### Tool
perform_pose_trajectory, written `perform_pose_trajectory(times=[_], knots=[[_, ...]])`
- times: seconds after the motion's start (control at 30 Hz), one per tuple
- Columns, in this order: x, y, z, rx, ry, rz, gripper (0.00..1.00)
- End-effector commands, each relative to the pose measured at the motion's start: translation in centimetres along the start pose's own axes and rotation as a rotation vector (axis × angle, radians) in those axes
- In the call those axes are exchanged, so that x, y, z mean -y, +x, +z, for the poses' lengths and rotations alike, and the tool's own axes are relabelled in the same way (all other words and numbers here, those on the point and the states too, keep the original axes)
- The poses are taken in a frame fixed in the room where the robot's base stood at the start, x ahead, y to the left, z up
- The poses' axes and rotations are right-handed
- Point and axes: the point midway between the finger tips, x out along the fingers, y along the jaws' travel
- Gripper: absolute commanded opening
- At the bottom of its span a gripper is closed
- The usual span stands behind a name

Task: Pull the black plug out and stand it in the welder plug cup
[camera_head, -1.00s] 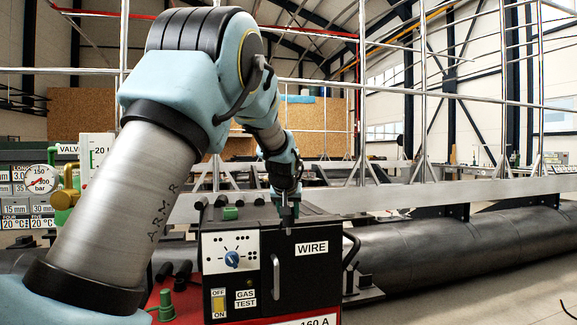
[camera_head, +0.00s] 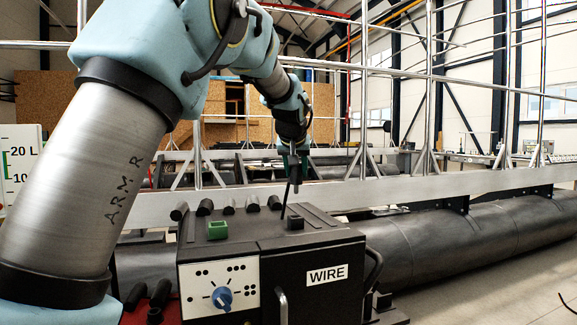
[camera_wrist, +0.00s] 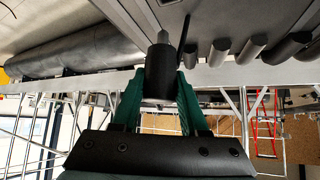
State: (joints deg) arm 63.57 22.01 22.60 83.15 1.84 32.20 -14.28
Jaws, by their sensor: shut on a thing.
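The black plug (camera_wrist: 160,75) is a short black cylinder with a grey metal tip, held between the green fingers of my gripper (camera_wrist: 158,95) in the wrist view. In the head view, my gripper (camera_head: 294,171) holds it clear above the welder (camera_head: 285,262). A small black block (camera_head: 295,223) stands on the welder's top below the plug, and a green block with a hollow (camera_head: 217,230) stands to its left. I cannot tell which fitting is the plug cup. A thin dark rod (camera_head: 286,202) rises beside the plug.
Several black cylinders (camera_head: 205,207) line the welder's back edge. A black handle (camera_head: 374,266) is on its right side. Behind are silver railings (camera_head: 430,90) and a long dark pipe (camera_head: 480,232). The air around the plug looks free.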

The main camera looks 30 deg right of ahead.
Motion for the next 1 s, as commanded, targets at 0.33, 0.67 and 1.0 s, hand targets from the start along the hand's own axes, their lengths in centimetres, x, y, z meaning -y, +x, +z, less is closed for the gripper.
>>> perform_pose_trajectory(times=[0.33,0.67,1.0], knots=[[-0.1,-0.2,-0.1,0.0,0.001,0.001,0.0],[-0.1,0.2,0.5,0.0,0.002,0.001,0.0],[-0.1,2.3,2.6,0.001,0.002,0.001,0.0]])
